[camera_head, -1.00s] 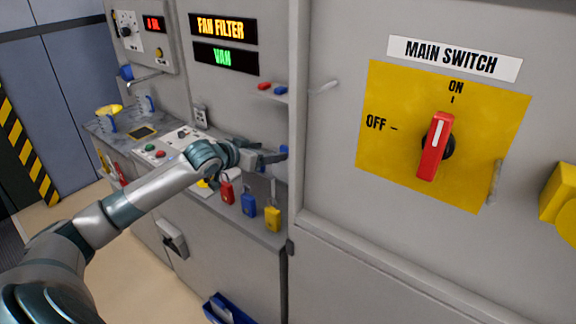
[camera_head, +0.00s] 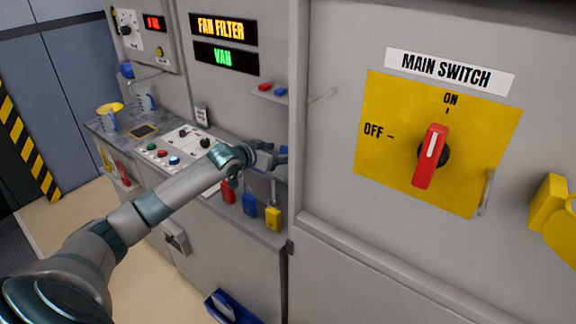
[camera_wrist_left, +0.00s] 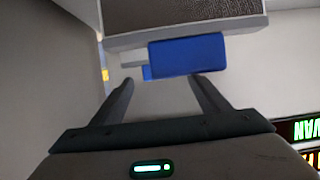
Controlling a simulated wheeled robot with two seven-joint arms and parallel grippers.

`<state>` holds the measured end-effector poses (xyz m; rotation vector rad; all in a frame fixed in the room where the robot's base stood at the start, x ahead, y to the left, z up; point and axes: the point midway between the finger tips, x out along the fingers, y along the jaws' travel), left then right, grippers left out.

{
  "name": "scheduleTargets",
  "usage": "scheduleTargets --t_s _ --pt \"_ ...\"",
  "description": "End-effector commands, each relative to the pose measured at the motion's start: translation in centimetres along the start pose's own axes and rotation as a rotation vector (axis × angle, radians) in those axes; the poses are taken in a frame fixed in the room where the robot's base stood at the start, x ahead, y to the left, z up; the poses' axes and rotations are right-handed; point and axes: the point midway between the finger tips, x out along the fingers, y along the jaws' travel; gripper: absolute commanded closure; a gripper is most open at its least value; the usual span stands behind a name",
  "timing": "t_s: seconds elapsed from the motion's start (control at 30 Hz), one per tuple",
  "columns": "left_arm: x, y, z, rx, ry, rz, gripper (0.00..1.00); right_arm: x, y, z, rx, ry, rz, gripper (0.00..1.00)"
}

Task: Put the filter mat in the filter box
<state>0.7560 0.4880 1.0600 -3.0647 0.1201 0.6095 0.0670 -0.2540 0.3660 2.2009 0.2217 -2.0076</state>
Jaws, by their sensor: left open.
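My left gripper (camera_head: 277,154) reaches toward the recess behind the cabinet edge, left of the main switch. In the left wrist view its two fingers (camera_wrist_left: 165,80) are apart with nothing between them. Just beyond the fingertips is a blue block (camera_wrist_left: 187,55) on the near edge of a pale-framed part with a dark, textured face (camera_wrist_left: 180,12). This may be the filter mat or its box; I cannot tell which. A clear gap to the fingers is hard to judge. In the head view this part is mostly hidden by the cabinet edge. My right gripper is out of view.
Red, blue and yellow padlocks (camera_head: 249,204) hang below my left forearm. The main switch panel (camera_head: 440,140) fills the right. A small shelf (camera_head: 268,94) holds red and blue pieces. The button panel (camera_head: 180,150) and counter lie to the left. A blue bin (camera_head: 228,306) stands low.

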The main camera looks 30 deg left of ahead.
Motion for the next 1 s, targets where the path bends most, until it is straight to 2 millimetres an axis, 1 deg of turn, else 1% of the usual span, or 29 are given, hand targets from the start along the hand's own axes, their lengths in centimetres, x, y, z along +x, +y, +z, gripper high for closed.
scheduleTargets --t_s 0.03,0.13,0.23,0.73,0.77,0.8,0.87,0.9,0.97,1.0 --pt "0.5 0.0 -0.3 -0.002 0.000 0.000 0.31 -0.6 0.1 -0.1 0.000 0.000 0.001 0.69" --pt "1.5 0.0 -0.2 -0.002 0.000 0.000 0.31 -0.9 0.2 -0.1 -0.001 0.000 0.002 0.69" --pt "2.0 0.0 -0.1 0.000 0.000 -0.001 0.31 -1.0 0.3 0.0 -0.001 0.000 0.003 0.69" --pt "2.2 0.0 0.0 0.001 0.000 0.000 0.31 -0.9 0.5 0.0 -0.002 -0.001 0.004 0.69" --pt "2.2 0.0 0.0 0.001 0.000 0.000 0.34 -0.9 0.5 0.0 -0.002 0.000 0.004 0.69" --pt "2.2 0.0 0.0 0.001 0.000 0.000 0.43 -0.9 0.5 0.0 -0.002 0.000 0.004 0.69" --pt "2.2 0.0 0.0 0.001 0.000 0.000 0.58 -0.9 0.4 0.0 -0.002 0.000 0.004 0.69" --pt "2.2 0.0 0.0 0.001 0.000 0.000 0.67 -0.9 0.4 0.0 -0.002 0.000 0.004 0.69" --pt "2.2 0.0 0.0 0.001 0.000 0.000 0.81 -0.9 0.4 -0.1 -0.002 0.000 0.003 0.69" --pt "2.2 0.0 0.0 0.001 0.001 0.000 0.91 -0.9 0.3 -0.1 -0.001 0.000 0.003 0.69"
